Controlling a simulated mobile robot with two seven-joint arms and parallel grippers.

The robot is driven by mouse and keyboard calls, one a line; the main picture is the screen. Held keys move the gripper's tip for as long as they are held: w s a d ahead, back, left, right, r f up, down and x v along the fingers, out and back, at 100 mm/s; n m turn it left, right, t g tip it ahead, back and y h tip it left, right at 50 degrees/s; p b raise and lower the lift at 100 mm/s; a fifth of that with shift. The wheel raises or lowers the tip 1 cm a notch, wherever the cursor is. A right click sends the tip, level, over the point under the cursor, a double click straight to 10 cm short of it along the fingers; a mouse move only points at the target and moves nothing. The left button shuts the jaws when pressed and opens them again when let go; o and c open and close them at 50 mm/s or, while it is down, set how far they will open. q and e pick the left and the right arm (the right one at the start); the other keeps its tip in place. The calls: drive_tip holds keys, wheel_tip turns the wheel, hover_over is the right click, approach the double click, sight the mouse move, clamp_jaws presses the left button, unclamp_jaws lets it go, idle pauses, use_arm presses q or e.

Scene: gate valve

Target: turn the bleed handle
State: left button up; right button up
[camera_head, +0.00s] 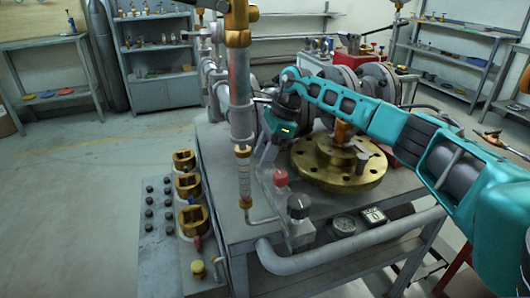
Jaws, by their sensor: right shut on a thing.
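My right arm comes in from the right, and its gripper (265,151) points down beside the vertical grey pipe (241,110), above the near left part of the bench. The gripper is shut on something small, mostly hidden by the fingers. I cannot make out clearly whether it is the bleed handle. A red knob (281,178) and a black knob (299,203) stand on a grey block just in front of the gripper. My left gripper is not in view.
A large brass flange (364,180) lies on the bench right of the gripper. A panel with brass blocks (189,187) stands left. Open floor (85,190) lies beyond it.

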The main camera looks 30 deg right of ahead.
drive_tip(key=o, duration=0.8)
drive_tip(key=shift+w+a+r, duration=0.1)
drive_tip(key=shift+w+r, duration=0.05)
drive_tip(key=shift+r, duration=0.1)
drive_tip(key=shift+o, duration=1.3)
drive_tip(key=shift+f, duration=0.15)
drive_tip(key=p+v, duration=0.1)
drive_tip(key=v, duration=1.2)
drive_tip(key=shift+p, duration=0.35)
